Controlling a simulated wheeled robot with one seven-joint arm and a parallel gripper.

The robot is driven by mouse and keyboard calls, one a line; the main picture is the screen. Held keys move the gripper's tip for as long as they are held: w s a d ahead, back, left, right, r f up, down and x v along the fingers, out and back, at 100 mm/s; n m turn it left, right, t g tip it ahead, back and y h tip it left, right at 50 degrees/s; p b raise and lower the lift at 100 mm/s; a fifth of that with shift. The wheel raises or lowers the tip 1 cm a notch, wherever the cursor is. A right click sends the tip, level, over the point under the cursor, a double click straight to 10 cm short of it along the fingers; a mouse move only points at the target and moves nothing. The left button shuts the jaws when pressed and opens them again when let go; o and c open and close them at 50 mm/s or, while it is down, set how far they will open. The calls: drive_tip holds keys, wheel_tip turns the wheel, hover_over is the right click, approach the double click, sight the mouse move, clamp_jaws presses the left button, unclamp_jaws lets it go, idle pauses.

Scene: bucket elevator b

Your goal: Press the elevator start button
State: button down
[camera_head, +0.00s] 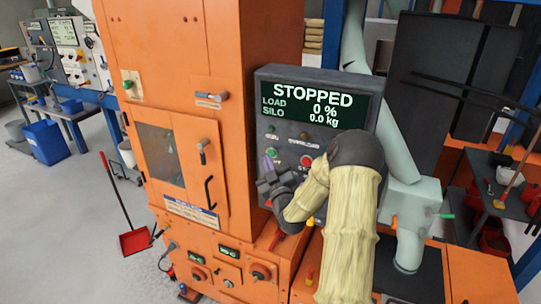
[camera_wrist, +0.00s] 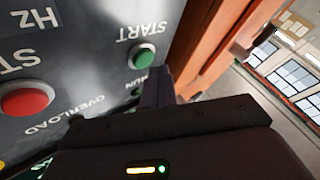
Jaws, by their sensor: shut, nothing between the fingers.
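The green start button (camera_wrist: 144,56) is on the dark control panel, beside the upside-down label START in the wrist view. In the head view it shows as a small green spot (camera_head: 271,152) on the panel (camera_head: 330,92), left of the red stop button (camera_head: 306,160). The stop button also shows in the wrist view (camera_wrist: 27,101). The panel's display (camera_head: 315,101) reads STOPPED, load 0 %, silo 0.0 kg. My gripper (camera_head: 267,166) is shut and empty, in front of the panel's lower left. Its purple fingers (camera_wrist: 158,88) lie close to the start button; I cannot tell whether they touch.
The orange elevator cabinet (camera_head: 250,40) stands left of and below the panel. A black handle (camera_head: 208,192) sticks out from its door. Grey pipes (camera_head: 392,140) stand to the right. A red dustpan (camera_head: 134,242) is on the floor at the left, where there is free room.

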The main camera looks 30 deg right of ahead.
drive_tip(key=shift+w+d, duration=0.2)
drive_tip(key=shift+d, duration=0.05)
drive_tip(key=shift+w+d+b, duration=0.25)
drive_tip(key=shift+d+b, duration=0.05)
drive_tip(key=shift+b, duration=0.25)
idle(0.9)
drive_tip(key=shift+s+a, duration=0.1)
drive_tip(key=shift+s+a+b, duration=0.4)
drive_tip(key=shift+a+b, duration=0.1)
drive_tip(key=shift+b, duration=0.1)
drive_tip(key=shift+a, duration=0.1)
drive_tip(key=s+a+b, duration=0.1)
drive_tip(key=a, duration=0.1)
drive_tip(key=s+a+b, duration=0.1)
drive_tip(key=s, duration=0.1)
drive_tip(key=shift+a, duration=0.4)
drive_tip(key=shift+a, duration=0.1)
idle(0.6)
